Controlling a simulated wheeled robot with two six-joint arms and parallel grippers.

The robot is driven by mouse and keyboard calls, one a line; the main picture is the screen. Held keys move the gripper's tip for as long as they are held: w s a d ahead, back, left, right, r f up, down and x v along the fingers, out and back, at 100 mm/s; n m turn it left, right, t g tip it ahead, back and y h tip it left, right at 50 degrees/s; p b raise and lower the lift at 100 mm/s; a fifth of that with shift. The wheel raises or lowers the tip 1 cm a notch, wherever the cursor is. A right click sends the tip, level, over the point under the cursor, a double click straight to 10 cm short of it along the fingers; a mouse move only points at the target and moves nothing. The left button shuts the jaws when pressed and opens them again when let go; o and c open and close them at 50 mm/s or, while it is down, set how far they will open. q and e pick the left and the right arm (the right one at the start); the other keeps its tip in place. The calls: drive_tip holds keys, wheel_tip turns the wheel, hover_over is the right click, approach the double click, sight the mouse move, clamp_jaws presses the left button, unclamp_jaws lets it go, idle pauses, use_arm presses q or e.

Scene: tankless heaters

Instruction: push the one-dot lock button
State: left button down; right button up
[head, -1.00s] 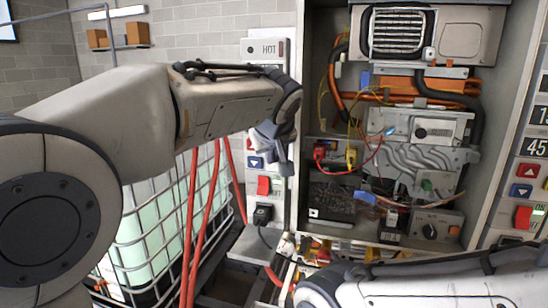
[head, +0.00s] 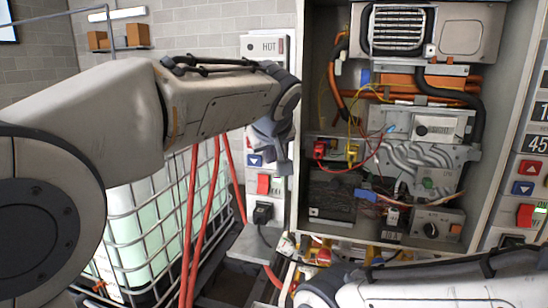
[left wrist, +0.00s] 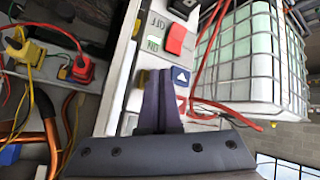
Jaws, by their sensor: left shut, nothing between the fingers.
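My left gripper (head: 275,147) is shut and empty in front of the white control panel (head: 257,55) at the left of the open cabinet. In the left wrist view its closed fingers (left wrist: 160,82) reach over the panel between a yellow piece (left wrist: 138,80) on the panel's edge and a blue arrow button (left wrist: 181,75). I cannot tell whether the fingertips touch the panel. Another yellow piece (left wrist: 137,28) sits further along that edge. No single dot can be read on any button, so I cannot pick out the one-dot lock button. The right gripper is not visible.
The open cabinet (head: 298,205) holds wires and orange pipes. A red switch (head: 263,184) sits below the gripper. Red hoses (head: 190,220) hang before a caged tank (head: 125,240). My right arm crosses the lower right. A second panel (head: 525,200) stands at the right.

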use_arm(q)
drive_tip(key=s+a+b, duration=0.2)
drive_tip(key=s+b, duration=0.2)
drive_tip(key=s, duration=0.1)
drive_tip(key=shift+s, duration=0.4)
drive_tip(key=s+a+f+m+g+b, duration=0.1)
drive_tip(key=s+f+m+g, duration=0.2)
drive_tip(key=s+f, duration=0.6)
drive_tip(key=s+a+f+m+g+b, duration=0.1)
drive_tip(key=s+f+m+g, duration=0.2)
drive_tip(key=s+f, duration=0.7)
drive_tip(key=s+a+f+m+g+h+b, duration=0.1)
drive_tip(key=s+f+m, duration=0.4)
drive_tip(key=s+f, duration=0.5)
wheel_tip(320, 180, down, 4)
drive_tip(key=shift+a+r+g+b, duration=0.1)
drive_tip(key=shift+a+g+b, duration=0.3)
drive_tip(key=shift+g, duration=0.8)
